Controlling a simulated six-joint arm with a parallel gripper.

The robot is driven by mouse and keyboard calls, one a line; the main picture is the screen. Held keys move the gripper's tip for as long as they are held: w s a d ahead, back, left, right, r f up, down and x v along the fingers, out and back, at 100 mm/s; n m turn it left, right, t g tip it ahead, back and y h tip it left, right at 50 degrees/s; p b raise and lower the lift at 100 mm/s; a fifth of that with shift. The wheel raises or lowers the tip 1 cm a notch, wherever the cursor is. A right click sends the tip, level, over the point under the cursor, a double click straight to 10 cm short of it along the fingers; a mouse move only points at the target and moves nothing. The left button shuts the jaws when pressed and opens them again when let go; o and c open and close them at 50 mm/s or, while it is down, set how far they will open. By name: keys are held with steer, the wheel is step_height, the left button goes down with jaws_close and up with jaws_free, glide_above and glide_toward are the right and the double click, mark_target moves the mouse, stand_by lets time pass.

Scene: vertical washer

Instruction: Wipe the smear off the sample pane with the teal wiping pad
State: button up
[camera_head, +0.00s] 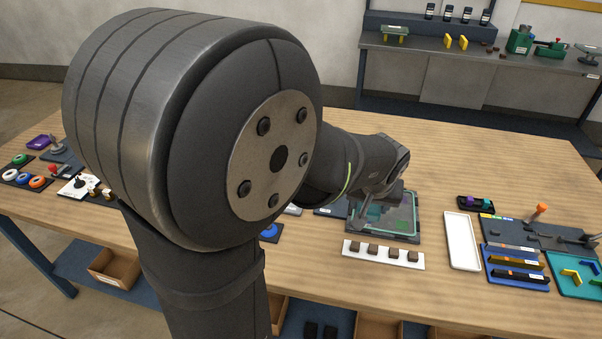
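The sample pane (405,212) is a clear plate with a pale green edge, set in a dark frame on the wooden table right of centre. My gripper (372,212) is over the left part of the pane, pointing down. A small teal-green patch (374,211) shows at its fingertips. It looks like the wiping pad, but I cannot tell for certain, nor whether it touches the pane. My wrist and gripper hide the pane's left and far parts. I cannot make out the smear. The fingers are too small and dark to read their opening.
A white strip with dark blocks (384,254) lies in front of the pane. A white tray (462,241) and dark tool racks (515,262) stand to the right. Coloured rings (20,178) lie far left. The tabletop behind the pane is clear.

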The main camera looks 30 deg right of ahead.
steer(key=d+f, duration=0.2)
steer(key=d, duration=0.8)
steer(key=shift+d+f, duration=0.15)
steer(key=shift+f, duration=3.4)
steer(key=shift+w+d+f, duration=0.35)
steer(key=shift+w+d, duration=0.15)
steer(key=shift+w, duration=0.05)
steer(key=shift+c, duration=0.3)
steer(key=shift+w+d, duration=3.2)
steer(key=shift+d, duration=0.05)
steer(key=shift+s+a, duration=3.75)
steer(key=shift+a, duration=0.1)
steer(key=shift+w+d, duration=0.15)
steer(key=shift+w, duration=0.25)
steer(key=shift+w+d, duration=3.5)
steer(key=shift+d, duration=0.05)
steer(key=shift+s+a, duration=3.55)
steer(key=shift+s, duration=0.05)
steer(key=shift+s+a+r, duration=0.15)
steer(key=shift+a, duration=0.05)
step_height(320, 180, up, 8)
